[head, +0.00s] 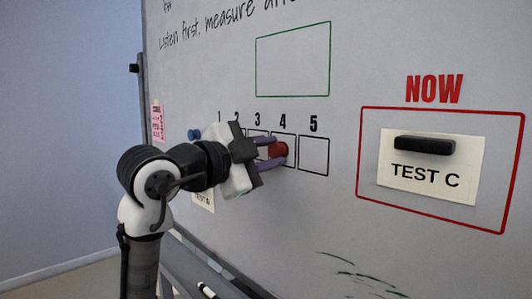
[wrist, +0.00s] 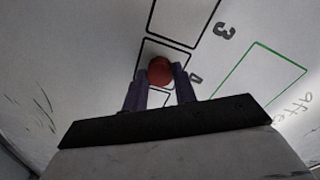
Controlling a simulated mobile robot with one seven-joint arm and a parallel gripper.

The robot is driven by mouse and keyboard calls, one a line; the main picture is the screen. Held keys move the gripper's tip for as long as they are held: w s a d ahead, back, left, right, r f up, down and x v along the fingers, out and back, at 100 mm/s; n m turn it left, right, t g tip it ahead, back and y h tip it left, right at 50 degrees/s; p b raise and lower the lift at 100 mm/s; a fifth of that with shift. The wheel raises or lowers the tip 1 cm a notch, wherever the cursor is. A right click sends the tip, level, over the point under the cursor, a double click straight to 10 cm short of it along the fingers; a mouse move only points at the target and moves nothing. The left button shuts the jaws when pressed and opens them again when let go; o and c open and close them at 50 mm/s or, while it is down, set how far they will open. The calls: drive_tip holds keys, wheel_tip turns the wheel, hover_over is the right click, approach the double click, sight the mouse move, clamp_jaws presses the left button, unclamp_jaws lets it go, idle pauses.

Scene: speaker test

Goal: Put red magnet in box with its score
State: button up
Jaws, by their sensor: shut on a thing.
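The red magnet (head: 278,149) is round and sits over the box under the number 4 (head: 291,139) on the whiteboard. My gripper (head: 275,151) is shut on it, with one purple finger above and one below. In the wrist view the red magnet (wrist: 159,70) shows between the fingertips (wrist: 160,82), inside a black-outlined box. I cannot tell whether the magnet touches the board. The box under 5 (head: 314,155) is empty. My gripper and arm hide much of the boxes under 1, 2 and 3.
A blue magnet (head: 194,134) is at the left of the row. At right, a black magnet (head: 424,146) holds a "TEST C" card (head: 462,178) in a red frame. A green frame (head: 292,60) is above. The tray (head: 218,278) with a marker (head: 207,291) is below.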

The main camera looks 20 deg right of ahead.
drive_tip(key=o, duration=1.3)
drive_tip(key=shift+b+v, duration=0.3)
drive_tip(key=shift+v, duration=3.15)
